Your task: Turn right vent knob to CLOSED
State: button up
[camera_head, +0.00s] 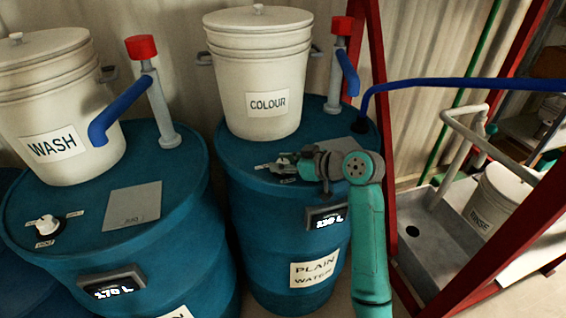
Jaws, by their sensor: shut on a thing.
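My gripper (279,166) reaches in from the right over the top of the right blue drum (287,230), marked PLAIN WATER. Its fingers are shut on the right vent knob, low over the drum lid. The knob is mostly hidden by the fingers, so I cannot tell which way it points. A small label beside it is too dark to read. The left blue drum (170,255) has its own white vent knob (47,225) with small labels around it.
A white WASH bucket (60,100) and a white COLOUR bucket (262,75) stand on the drums. Red-capped pipes (160,100) with blue spouts rise beside them. A red frame (380,130), a grey sink (435,240) and a RINSE bucket (495,205) are at right.

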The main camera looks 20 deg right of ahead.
jog(key=o, duration=1.1)
jog(key=shift+o, duration=0.2)
jog(key=v, duration=1.2)
